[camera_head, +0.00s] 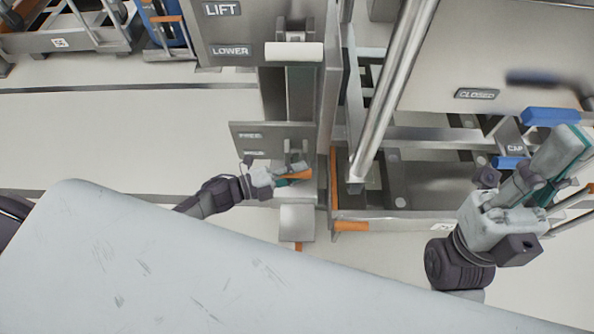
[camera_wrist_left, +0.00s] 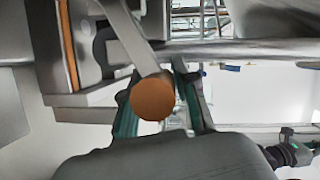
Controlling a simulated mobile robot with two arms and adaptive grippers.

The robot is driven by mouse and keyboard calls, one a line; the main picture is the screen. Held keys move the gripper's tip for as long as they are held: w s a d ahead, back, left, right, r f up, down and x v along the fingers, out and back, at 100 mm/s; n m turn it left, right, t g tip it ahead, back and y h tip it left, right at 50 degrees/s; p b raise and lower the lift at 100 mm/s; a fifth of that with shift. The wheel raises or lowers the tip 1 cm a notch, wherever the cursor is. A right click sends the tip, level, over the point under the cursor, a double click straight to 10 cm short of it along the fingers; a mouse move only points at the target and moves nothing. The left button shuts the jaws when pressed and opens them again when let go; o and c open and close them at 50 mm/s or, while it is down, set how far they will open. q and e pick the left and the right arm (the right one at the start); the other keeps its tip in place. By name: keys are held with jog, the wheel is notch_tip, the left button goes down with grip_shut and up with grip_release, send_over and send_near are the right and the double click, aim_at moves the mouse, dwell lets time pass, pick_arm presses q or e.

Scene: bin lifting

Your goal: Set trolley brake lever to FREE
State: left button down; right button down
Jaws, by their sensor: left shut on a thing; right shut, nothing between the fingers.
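The trolley brake lever ends in an orange grip (camera_head: 296,175), with a round orange end (camera_wrist_left: 153,97) in the left wrist view. My left gripper (camera_head: 291,178) is shut on this grip; its teal-lined fingers (camera_wrist_left: 160,105) are on both sides of the lever. A grey label plate (camera_head: 272,131) stands just above, with FREE on its upper line and a blurred word below. The grip is below both labels in the head view. The lever's pivot is hidden. My right gripper (camera_head: 572,150) is shut and empty at the right, apart from the lever.
A grey panel (camera_head: 240,28) marked LIFT and LOWER carries a white-handled lever (camera_head: 294,52). A pale slanted surface (camera_head: 200,270) fills the foreground below my left arm. A frame with a metal tube (camera_head: 391,90) and a CLOSED label (camera_head: 477,94) stands right. Open floor (camera_head: 120,140) lies left.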

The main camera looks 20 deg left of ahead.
pick_arm(q)
jog(key=c, duration=0.9)
grip_release()
jog(key=shift+w+r, duration=0.1)
jog(key=v, duration=1.2)
jog(key=shift+a, duration=0.1)
